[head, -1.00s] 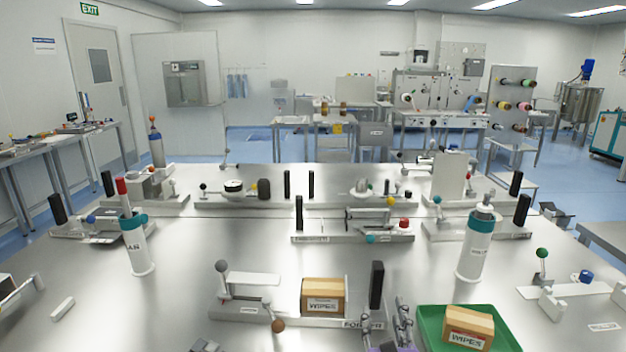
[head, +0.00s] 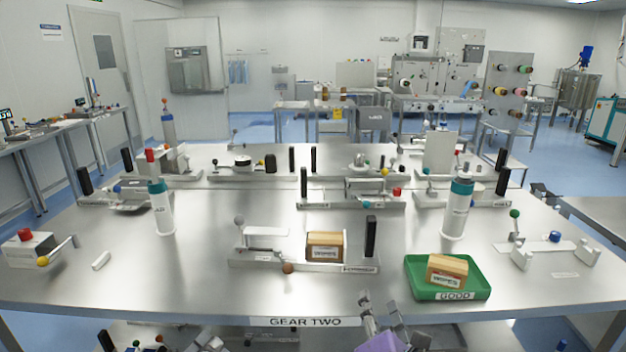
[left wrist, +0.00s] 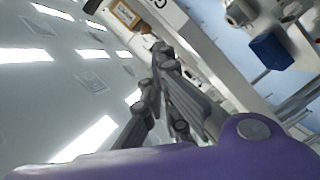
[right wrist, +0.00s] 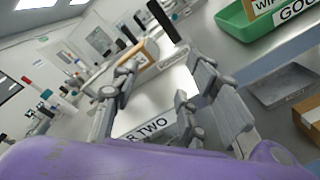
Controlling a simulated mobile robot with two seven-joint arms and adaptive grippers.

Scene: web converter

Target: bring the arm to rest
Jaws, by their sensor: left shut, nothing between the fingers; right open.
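My right gripper (head: 370,308) is low in the head view, in front of the table's front edge, with its purple wrist below. In the right wrist view its fingers (right wrist: 165,92) are apart with nothing between them. My left gripper (head: 208,340) shows only in part at the bottom of the head view. In the left wrist view its fingers (left wrist: 158,58) are together and empty. A brown WIPES box (head: 446,270) sits in the green GOOD tray (head: 420,288). Another WIPES box (head: 324,246) stands on the grey fixture (head: 300,266) at the table's front middle.
The steel table (head: 200,285) carries a GEAR TWO label (head: 305,322) on its front edge. Two white canisters with teal bands stand left (head: 162,210) and right (head: 458,210). A red-knobbed block (head: 28,250) is at far left. Several fixtures stand farther back. A lower shelf holds more items.

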